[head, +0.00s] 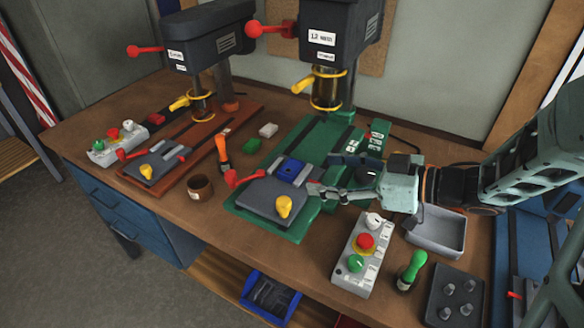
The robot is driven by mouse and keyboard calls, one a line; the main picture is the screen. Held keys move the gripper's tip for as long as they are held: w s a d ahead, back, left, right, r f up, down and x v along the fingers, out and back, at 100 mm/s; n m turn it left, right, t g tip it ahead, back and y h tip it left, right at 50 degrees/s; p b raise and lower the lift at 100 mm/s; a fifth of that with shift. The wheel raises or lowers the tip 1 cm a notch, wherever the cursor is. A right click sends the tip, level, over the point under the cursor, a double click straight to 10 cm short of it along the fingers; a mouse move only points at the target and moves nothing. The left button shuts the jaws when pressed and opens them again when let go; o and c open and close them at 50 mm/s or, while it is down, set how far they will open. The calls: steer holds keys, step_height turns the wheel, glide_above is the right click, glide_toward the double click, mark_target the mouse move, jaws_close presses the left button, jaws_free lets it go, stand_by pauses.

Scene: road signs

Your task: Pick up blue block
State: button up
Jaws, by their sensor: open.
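The blue block (290,169) is a small block with a dark mark on top. It sits at the grey vise (262,194) on the green base plate of the right-hand drill press. My gripper (328,178) reaches in from the right, with its fingers pointing left. It is open and its fingertips are just right of the block, near the vise. I cannot tell whether a finger touches the vise. Nothing shows between the fingers.
Two drill presses stand at the back, the nearer one (330,45) above the vise. A control box (362,255), a green-handled tool (411,270) and a grey tray (436,230) lie in front and right.

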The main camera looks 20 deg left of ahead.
mark_target(289, 166)
steer(key=x, duration=0.8)
steer(key=shift+w, duration=0.3)
steer(key=shift+r, duration=0.1)
steer(key=c, duration=1.3)
steer(key=shift+c, duration=0.2)
steer(key=shift+r, duration=0.1)
